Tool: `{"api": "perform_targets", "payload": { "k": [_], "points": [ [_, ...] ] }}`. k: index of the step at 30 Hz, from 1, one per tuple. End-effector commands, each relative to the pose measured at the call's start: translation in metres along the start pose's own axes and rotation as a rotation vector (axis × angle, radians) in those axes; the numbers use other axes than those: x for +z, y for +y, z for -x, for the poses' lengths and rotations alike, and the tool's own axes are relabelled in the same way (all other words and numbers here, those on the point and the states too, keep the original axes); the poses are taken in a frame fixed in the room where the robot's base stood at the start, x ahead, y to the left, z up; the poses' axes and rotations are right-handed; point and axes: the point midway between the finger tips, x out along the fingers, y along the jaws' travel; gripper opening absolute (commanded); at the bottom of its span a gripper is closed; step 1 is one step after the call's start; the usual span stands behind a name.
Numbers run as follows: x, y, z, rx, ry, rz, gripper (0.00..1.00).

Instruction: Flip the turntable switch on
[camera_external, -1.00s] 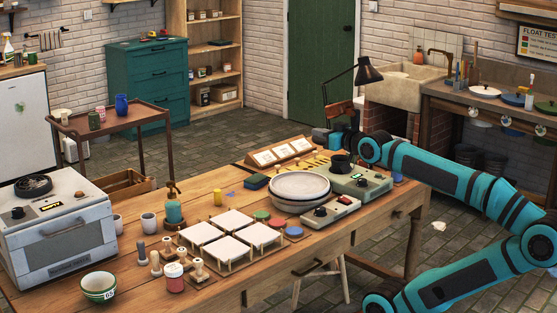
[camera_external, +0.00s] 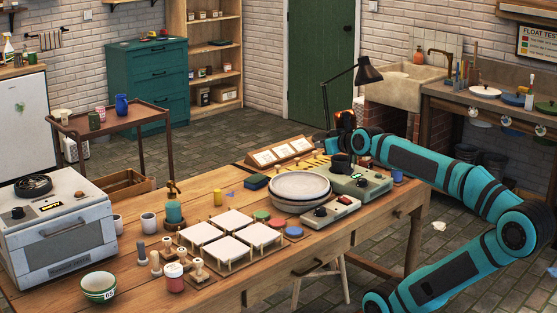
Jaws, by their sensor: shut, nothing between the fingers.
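The turntable (camera_external: 300,184) is a round pale grey disc near the right part of the wooden table. A low grey control box (camera_external: 343,206) with a dark knob sits against its front right. I cannot make out the switch or its position. My arm reaches in from the right, its end behind the turntable and above a green-grey device. My gripper (camera_external: 345,120) is a small dark shape at that end, beyond the turntable and apart from the control box. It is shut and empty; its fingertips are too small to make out.
The green-grey device (camera_external: 366,187), with a black cup on top, stands right of the turntable. A desk lamp (camera_external: 368,73) rises behind. White square tiles (camera_external: 232,220), paint pots and stamps fill the table's middle. A framed card rack (camera_external: 280,151) stands at the back.

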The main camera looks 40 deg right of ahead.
Motion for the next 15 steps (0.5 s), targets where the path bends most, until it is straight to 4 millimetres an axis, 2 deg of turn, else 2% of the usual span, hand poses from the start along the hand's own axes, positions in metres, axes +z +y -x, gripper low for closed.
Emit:
{"api": "perform_targets", "payload": {
  "k": [6, 15],
  "points": [
    [0.029, 0.027, -0.026, 0.024, -0.172, -0.023, 0.00],
    [0.067, 0.058, -0.049, -0.007, -0.373, -0.078, 0.00]
  ]
}}
